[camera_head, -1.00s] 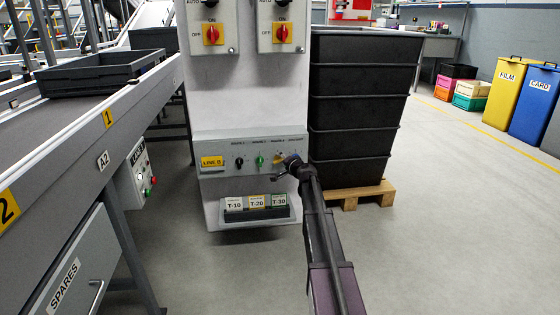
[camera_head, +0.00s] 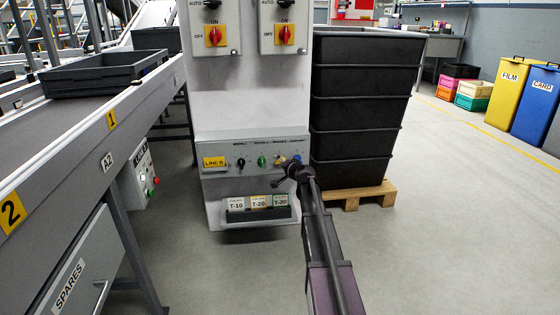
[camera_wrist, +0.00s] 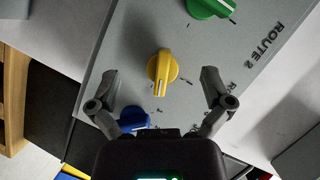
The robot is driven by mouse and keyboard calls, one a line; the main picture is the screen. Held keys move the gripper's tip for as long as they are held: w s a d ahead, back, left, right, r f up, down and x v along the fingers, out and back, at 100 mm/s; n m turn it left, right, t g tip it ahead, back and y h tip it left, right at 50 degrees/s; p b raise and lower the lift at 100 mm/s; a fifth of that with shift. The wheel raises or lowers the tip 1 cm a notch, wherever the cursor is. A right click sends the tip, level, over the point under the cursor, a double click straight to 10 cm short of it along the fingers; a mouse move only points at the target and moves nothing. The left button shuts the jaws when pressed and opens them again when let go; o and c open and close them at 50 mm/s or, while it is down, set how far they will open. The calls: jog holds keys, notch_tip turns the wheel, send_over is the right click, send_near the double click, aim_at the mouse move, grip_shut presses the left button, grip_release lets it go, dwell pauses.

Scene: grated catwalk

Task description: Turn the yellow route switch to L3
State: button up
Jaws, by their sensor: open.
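The yellow route switch (camera_wrist: 161,72) is a round knob with a raised grip bar on the grey panel, in the middle of the wrist view. In the head view the yellow switch (camera_head: 278,160) shows small on the sloped panel, just left of my gripper. My gripper (camera_wrist: 160,85) is open, its two fingers on either side of the yellow switch and apart from it. In the head view my gripper (camera_head: 284,174) is at the panel's right part. A green switch (camera_wrist: 210,8) is above right and a blue switch (camera_wrist: 133,119) lies below, partly behind my left finger.
The panel (camera_head: 222,147) has a LINE B label and a black knob (camera_head: 240,163). Labelled cards (camera_head: 258,202) stand in a holder below. Stacked black crates (camera_head: 362,100) stand close on the right, and a conveyor (camera_head: 70,125) runs along the left.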

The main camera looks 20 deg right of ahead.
jog(key=s+a+r+n+g+h+p, duration=0.1)
jog(key=s+a+r+n+h+p, duration=0.1)
jog(key=s+n, duration=0.3)
jog(key=s+a+r+n+g+h+p, duration=0.1)
jog(key=s+a+r+n+h+p, duration=0.2)
jog(key=s+n+h+p, duration=0.1)
jog(key=shift+s+a+r+n+g+h+p, duration=0.15)
jog(key=shift+s+r+n+g+h+p, duration=0.2)
jog(key=shift+s+n+p, duration=0.55)
jog(key=shift+w+f+b, duration=0.15)
jog(key=shift+w+b, duration=0.15)
jog(key=shift+w, duration=0.1)
jog(key=b+x, duration=0.4)
jog(key=x, duration=0.9)
jog(key=shift+w+f+b, duration=0.2)
jog(key=shift+b, duration=0.2)
jog(key=shift+d, duration=0.25)
jog(key=c, duration=1.1)
